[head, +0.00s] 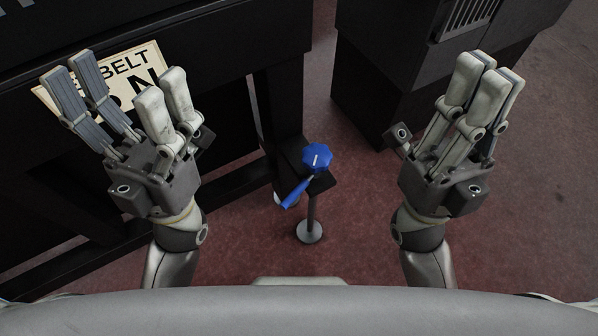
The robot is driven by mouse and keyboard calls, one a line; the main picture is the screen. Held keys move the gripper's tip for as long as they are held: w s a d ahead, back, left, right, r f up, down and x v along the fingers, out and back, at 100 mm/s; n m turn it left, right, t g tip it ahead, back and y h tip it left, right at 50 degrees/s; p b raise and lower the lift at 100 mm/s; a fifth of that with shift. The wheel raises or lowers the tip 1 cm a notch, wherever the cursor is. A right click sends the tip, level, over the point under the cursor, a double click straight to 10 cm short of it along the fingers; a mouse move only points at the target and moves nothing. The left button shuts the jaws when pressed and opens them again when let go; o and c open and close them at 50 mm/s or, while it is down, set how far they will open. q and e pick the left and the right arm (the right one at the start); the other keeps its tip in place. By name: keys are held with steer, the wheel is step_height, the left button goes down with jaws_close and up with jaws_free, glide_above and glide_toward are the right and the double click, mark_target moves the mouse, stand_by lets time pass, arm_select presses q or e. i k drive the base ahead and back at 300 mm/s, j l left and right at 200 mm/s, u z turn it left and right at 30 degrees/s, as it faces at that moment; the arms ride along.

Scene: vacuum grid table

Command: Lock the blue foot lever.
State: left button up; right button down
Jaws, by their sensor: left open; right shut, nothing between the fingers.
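The blue foot lever (296,189) sticks out low, toward me and to the left, from below a blue octagonal knob (317,158) with a white mark. Both sit by a small black plate on a post, between my two grippers. My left gripper (123,88) is open and empty, up and to the left of the lever, in front of a sign. My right gripper (485,75) is shut and empty, up and to the right of the lever. Neither gripper touches the lever. How the lever joins the plate is partly hidden.
A black table frame (180,45) fills the left and upper left, with a cream sign (148,58) on it. A black cabinet (385,85) stands at the upper right. The post's round foot (309,232) rests on the reddish floor (345,235), which is clear around it and to the right.

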mark_target(300, 188)
steer(key=k+j+z, duration=0.25)
steer(key=k+j, duration=0.7)
steer(key=j, duration=0.15)
steer(key=i, duration=0.5)
